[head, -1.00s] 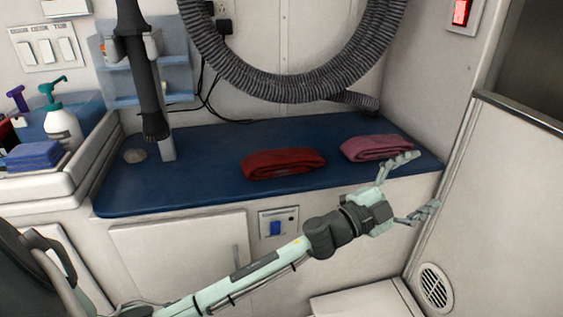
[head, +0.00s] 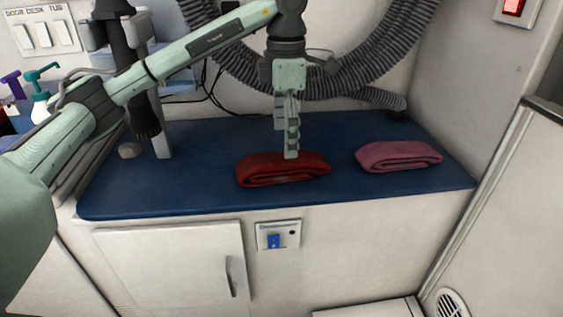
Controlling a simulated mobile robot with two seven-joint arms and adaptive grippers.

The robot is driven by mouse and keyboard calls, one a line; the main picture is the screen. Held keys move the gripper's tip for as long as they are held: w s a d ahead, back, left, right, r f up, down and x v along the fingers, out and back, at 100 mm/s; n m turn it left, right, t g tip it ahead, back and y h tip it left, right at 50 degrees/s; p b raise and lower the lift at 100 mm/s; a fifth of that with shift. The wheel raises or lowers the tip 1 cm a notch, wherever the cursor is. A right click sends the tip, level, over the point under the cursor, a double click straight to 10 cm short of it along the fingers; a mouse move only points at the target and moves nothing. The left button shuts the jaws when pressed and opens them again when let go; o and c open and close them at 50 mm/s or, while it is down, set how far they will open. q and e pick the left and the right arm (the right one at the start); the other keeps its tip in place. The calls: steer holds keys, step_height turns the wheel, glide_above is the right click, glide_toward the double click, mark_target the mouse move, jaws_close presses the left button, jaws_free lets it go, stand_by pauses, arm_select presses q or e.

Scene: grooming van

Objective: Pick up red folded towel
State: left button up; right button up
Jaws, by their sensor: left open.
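The red folded towel (head: 262,174) lies flat on the blue bench top, near the middle. My left gripper (head: 291,153) points down over the right part of this towel. It is open and seen edge-on, so its fingers line up one behind the other. Its lower tip overlaps the towel's top edge in the picture; I cannot tell whether it touches. No towel is held. My right gripper is not in view.
A pink folded towel (head: 398,156) lies to the right on the blue bench top (head: 170,190). The bench's front left is clear.

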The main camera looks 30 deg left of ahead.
mark_target(288, 161)
arm_select(q)
step_height(288, 161, down, 2)
steer(key=shift+s+d, duration=0.1)
steer(key=f, duration=0.5)
steer(key=shift+w+p, duration=0.3)
steer(key=shift+w, duration=0.05)
steer(key=shift+d, duration=0.1)
steer(key=shift+c, duration=0.6)
steer(key=c, duration=1.1)
steer(key=shift+r, duration=0.1)
